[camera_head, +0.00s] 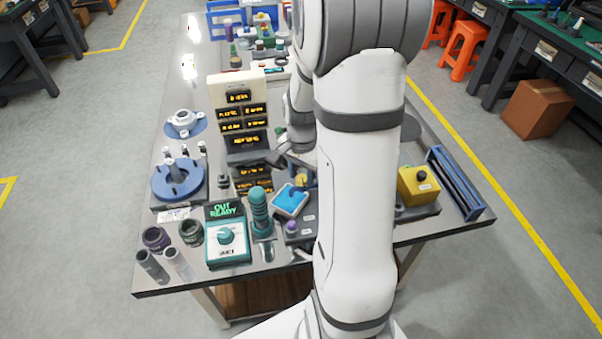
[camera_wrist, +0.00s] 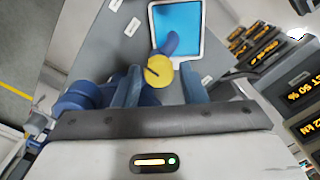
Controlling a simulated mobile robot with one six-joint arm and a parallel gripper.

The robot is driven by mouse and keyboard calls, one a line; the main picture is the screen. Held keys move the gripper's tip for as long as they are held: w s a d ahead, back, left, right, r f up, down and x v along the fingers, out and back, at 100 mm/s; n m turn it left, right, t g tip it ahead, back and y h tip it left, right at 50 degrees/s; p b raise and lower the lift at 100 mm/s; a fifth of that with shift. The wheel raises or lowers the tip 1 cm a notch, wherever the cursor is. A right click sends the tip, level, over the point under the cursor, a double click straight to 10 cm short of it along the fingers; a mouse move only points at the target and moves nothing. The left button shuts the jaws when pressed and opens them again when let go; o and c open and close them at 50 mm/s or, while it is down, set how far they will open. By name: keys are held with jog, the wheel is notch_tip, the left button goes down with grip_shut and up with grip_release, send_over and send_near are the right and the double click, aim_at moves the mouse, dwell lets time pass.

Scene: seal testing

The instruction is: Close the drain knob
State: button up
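A round yellow knob (camera_wrist: 159,71) with a dark line across its face shows in the wrist view, in front of a blue curved part. I take it for the drain knob; no label on it is readable. In the head view a small yellow part (camera_head: 301,181) shows beside the blue-topped square pad, partly hidden by my arm. My gripper (camera_wrist: 160,78) is open, its two blue fingers apart on either side of the knob in the picture. I cannot tell whether they touch it. In the head view my gripper (camera_head: 284,159) is low over the bench, mostly covered by my arm.
The blue square pad (camera_wrist: 176,30) lies just beyond the knob. A display tower (camera_head: 239,122) stands left of my gripper. A teal control box (camera_head: 228,240), a teal-handled tool (camera_head: 259,211) and a yellow button box (camera_head: 417,188) stand on the crowded bench (camera_head: 160,282).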

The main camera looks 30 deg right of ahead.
aim_at(302, 177)
notch_tip(302, 177, up, 8)
jog(key=shift+f, duration=0.1)
dwell(0.4)
jog(key=s+a+r+n+t, duration=0.2)
jog(key=s+a+r+n, duration=0.5)
jog(key=s+a+n, duration=0.5)
jog(key=shift+s+t, duration=0.3)
jog(key=shift+s, duration=0.05)
jog(key=shift+a+r, duration=0.1)
dwell(0.5)
